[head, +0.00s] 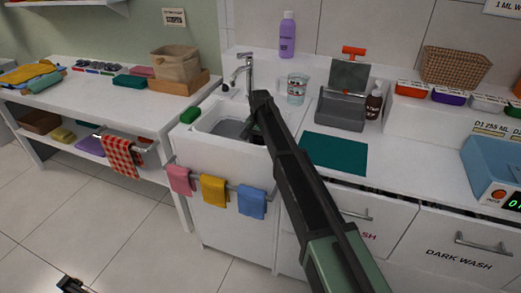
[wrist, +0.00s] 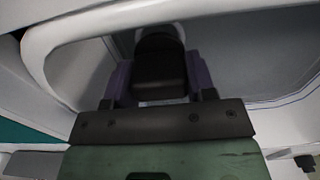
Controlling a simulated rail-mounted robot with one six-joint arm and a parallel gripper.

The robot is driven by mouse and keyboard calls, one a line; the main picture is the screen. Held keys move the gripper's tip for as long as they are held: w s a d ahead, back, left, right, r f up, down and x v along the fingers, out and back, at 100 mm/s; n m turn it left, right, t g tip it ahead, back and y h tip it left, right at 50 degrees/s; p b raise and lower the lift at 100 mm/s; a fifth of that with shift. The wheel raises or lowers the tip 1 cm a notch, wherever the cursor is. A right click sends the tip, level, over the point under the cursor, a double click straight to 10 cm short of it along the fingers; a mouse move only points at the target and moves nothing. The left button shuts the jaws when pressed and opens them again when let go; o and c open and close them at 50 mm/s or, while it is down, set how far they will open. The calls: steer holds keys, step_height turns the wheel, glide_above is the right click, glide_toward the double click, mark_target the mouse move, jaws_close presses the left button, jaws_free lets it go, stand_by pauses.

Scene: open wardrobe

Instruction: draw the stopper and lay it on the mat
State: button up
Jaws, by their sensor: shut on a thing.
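My gripper (head: 250,131) reaches down into the white sink basin (head: 205,116) in the head view. In the wrist view my gripper (wrist: 160,75) is shut on a dark piece, the stopper (wrist: 160,68), held between its two fingers. The stopper's lower end and its contact with the drain are hard to make out in the shadow. In the head view my arm hides most of the stopper. The teal mat (head: 334,153) lies flat and bare on the counter to the right of the sink.
The faucet (head: 247,72) stands behind the basin, with a clear cup (head: 297,88) to its right. A grey caddy (head: 341,112) and a brown bottle (head: 374,100) stand behind the mat. A green sponge (head: 190,116) sits on the left rim. Cloths hang on the front rail (head: 233,187).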

steer(key=shift+r+p, duration=1.65)
steer(key=shift+r, duration=0.2)
